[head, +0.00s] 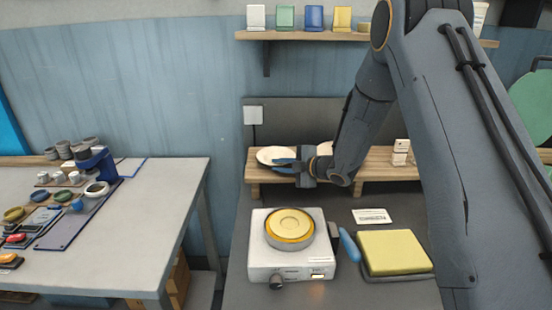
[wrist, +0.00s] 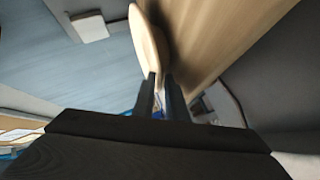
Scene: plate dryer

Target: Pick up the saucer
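The saucer (head: 273,154) is a pale cream disc at the left end of the wooden shelf in the head view. In the wrist view the saucer (wrist: 149,42) shows nearly edge-on, just ahead of the fingertips. My gripper (head: 285,165) reaches its near right side from the right. In the wrist view the two dark fingers of my gripper (wrist: 160,80) stand a narrow gap apart, with the saucer's near rim at their tips. I cannot tell whether they press on it.
The low wooden shelf (head: 382,165) carries another pale dish (head: 325,148), partly behind my arm, and small stacked blocks (head: 401,152). Below stand a white device (head: 291,265) with a yellow round top and a yellow pad (head: 394,252). A cluttered table (head: 140,230) is at left.

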